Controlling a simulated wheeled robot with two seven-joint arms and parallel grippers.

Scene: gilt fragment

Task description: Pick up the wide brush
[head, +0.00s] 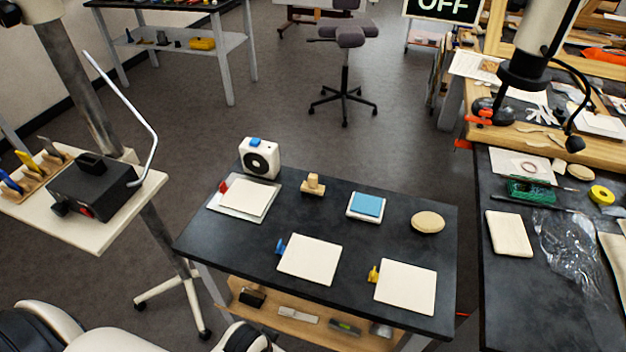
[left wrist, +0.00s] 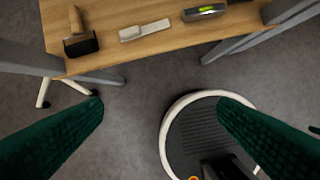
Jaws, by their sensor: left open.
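A wide brush with a wooden handle and a broad dark head (left wrist: 80,42) lies at the left of the wooden lower shelf (left wrist: 112,62), near its front edge, in the left wrist view. In the head view its dark head (head: 252,297) shows on the same shelf under the black table; its handle is hard to make out. My left gripper (left wrist: 160,100) has its two green fingers wide apart with nothing between them. It is over the floor in front of the shelf, apart from the brush. My right gripper is in neither view.
On the shelf, a pale flat tool (left wrist: 145,30) and a grey tool with a green window (left wrist: 205,12) lie right of the brush. The black tabletop (head: 235,240) overhangs the shelf, and grey table legs (left wrist: 25,55) flank it.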

